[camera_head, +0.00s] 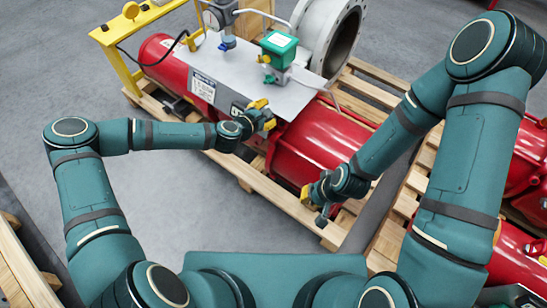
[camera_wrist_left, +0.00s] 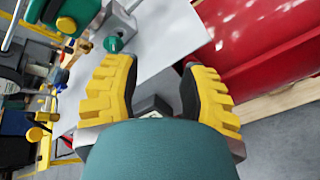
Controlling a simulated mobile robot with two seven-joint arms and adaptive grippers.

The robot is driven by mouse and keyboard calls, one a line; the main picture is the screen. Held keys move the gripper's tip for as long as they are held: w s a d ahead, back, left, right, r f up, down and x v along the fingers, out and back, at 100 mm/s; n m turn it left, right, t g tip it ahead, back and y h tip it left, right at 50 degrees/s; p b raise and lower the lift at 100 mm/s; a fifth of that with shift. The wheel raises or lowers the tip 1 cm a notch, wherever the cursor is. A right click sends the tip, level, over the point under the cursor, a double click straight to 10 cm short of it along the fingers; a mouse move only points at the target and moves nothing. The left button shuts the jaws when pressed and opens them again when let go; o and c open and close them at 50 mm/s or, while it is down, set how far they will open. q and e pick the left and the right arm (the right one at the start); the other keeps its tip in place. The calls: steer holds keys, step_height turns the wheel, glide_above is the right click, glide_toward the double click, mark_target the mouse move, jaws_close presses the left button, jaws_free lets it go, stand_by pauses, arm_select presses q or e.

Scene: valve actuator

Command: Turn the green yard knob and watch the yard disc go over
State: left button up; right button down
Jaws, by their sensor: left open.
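A small green knob (camera_wrist_left: 113,44) sits beside the grey panel in the left wrist view, ahead of the left fingers and apart from them. It is small under the green box (camera_head: 279,43) in the head view (camera_head: 270,78). A yellow disc (camera_head: 131,10) stands atop the yellow frame; I cannot tell whether it is the yard disc. My left gripper (camera_head: 263,114) is at the panel's front edge, its yellow fingers apart and empty in the left wrist view (camera_wrist_left: 157,88). My right gripper (camera_head: 314,202) is low by the pallet edge; its jaw opening is unclear.
The red actuator cylinder (camera_head: 312,145) lies on a wooden pallet (camera_head: 285,198) below the panel (camera_head: 247,78). A blue knob (camera_head: 227,42) hangs under a grey regulator. A yellow frame (camera_head: 122,68) stands left, a large grey flange (camera_head: 345,38) behind.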

arm_select(q)
steer(key=s+d+f+m+g+p, duration=0.1)
steer(key=s+f+m+g, duration=0.1)
steer(key=s+m, duration=0.3)
steer(key=s+d+f+m+g, duration=0.1)
steer(key=s+m+g, duration=0.3)
steer(key=s, duration=0.5)
steer(key=shift+s+d+f+m+p, duration=0.3)
steer(key=shift+d+f+m+p, duration=0.1)
steer(key=shift+f+m, duration=0.25)
steer(key=shift+r, duration=0.1)
